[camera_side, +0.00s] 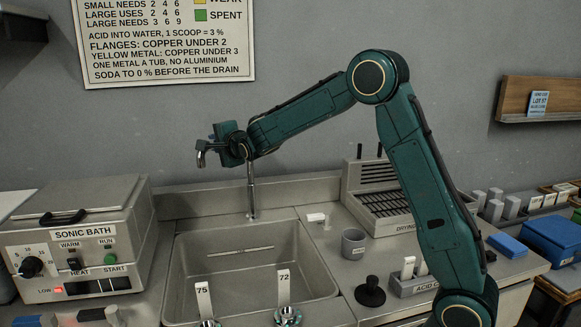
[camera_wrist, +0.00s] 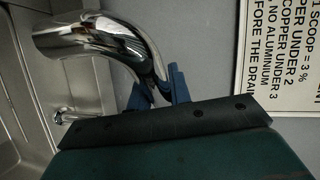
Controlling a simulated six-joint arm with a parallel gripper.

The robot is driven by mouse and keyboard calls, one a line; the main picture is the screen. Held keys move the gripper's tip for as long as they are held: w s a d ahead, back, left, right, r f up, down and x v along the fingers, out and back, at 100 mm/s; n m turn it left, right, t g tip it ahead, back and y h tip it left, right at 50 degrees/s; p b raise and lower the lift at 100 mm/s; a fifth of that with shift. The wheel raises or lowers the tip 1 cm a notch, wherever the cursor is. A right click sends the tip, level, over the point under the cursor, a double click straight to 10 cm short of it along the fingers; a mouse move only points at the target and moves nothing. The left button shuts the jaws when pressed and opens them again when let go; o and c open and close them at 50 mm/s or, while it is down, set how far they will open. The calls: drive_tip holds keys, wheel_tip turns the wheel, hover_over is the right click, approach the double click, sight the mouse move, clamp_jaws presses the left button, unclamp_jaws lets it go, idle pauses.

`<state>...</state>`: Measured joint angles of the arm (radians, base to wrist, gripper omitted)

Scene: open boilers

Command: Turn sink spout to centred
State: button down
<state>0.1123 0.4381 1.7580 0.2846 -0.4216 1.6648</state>
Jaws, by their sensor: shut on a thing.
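The chrome sink spout rises as a thin upright post (camera_side: 251,195) at the back of the sink (camera_side: 195,270). Its curved outlet end (camera_side: 201,158) shows at the upper left, just left of my gripper (camera_side: 221,140), and hangs downward. In the wrist view the curved chrome spout (camera_wrist: 92,38) bends down between the two blue fingers of my gripper (camera_wrist: 160,85), which are shut on it. My gripper hides part of the spout's upper arm in the side view.
Two tags marked 75 (camera_side: 203,295) and 72 (camera_side: 284,285) stand at the sink's front. A sonic bath (camera_side: 80,245) is on the left. A grey cup (camera_side: 354,243), black knob (camera_side: 370,291) and drying rack (camera_side: 375,195) are on the right. A wall sign (camera_side: 168,45) hangs behind.

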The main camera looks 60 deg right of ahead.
drive_tip(key=s+d+n+y, duration=0.2)
drive_tip(key=s+n+y, duration=0.6)
drive_tip(key=y, duration=0.4)
drive_tip(key=shift+s+d+n, duration=0.15)
drive_tip(key=shift+s+n, duration=0.15)
drive_tip(key=shift+s, duration=0.1)
idle(0.4)
idle(0.4)
drive_tip(key=c, duration=1.3)
unclamp_jaws()
drive_tip(key=shift+s, duration=0.1)
drive_tip(key=v, duration=1.3)
drive_tip(key=shift+s, duration=0.25)
drive_tip(key=shift+r, duration=0.1)
